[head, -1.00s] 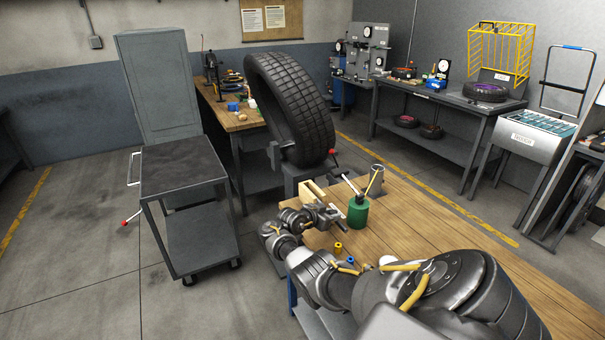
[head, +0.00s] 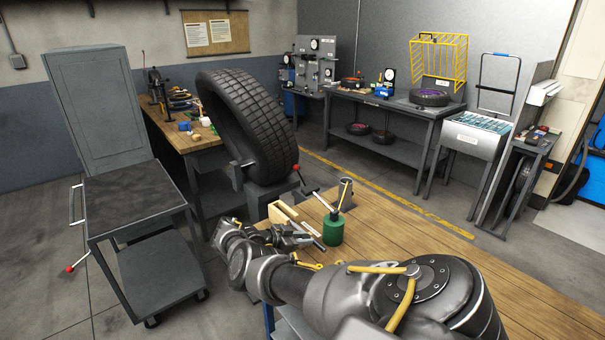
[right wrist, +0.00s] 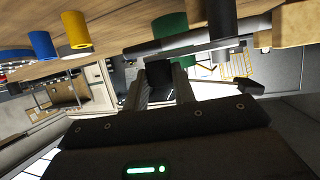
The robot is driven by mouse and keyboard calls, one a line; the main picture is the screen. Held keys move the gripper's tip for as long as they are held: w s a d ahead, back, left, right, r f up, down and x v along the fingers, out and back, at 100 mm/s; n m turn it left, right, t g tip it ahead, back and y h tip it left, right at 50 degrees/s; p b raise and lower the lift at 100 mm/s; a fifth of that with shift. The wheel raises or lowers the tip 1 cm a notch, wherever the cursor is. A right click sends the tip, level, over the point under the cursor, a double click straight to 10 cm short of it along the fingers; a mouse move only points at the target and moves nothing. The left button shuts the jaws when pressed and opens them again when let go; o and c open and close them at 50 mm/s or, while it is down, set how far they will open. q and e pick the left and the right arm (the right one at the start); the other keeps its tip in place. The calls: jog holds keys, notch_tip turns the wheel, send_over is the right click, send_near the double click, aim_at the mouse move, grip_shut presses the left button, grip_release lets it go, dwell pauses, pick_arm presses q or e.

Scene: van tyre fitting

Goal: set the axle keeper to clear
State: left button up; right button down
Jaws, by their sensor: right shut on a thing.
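My right gripper (head: 298,238) is low over the near left end of the wooden workbench, left of the green can (head: 333,229). In the right wrist view its fingers (right wrist: 158,82) are shut on a small dark block. A dark bar (right wrist: 185,43) runs across just beyond it; I cannot tell whether they are one piece. A lever with a red knob (head: 297,168) shows beside the large upright tyre (head: 246,120) on its stand. I cannot tell which part is the axle keeper, nor its setting. My left gripper is out of view.
Beside my right gripper is a pale wooden block (head: 282,212). Blue (right wrist: 42,45) and yellow (right wrist: 76,30) cylinders stand on the workbench (head: 425,252). A grey cart (head: 130,198) stands on the left.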

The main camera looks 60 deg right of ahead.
dwell(0.4)
jog(key=c, duration=1.1)
grip_release()
jog(key=shift+a+r, duration=0.1)
jog(key=shift+c, duration=0.2)
jog(key=shift+w+a, duration=0.2)
jog(key=shift+a, duration=0.1)
jog(key=b+v, duration=0.2)
jog(key=v, duration=0.8)
jog(key=shift+b, duration=0.3)
jog(key=shift+a, duration=0.1)
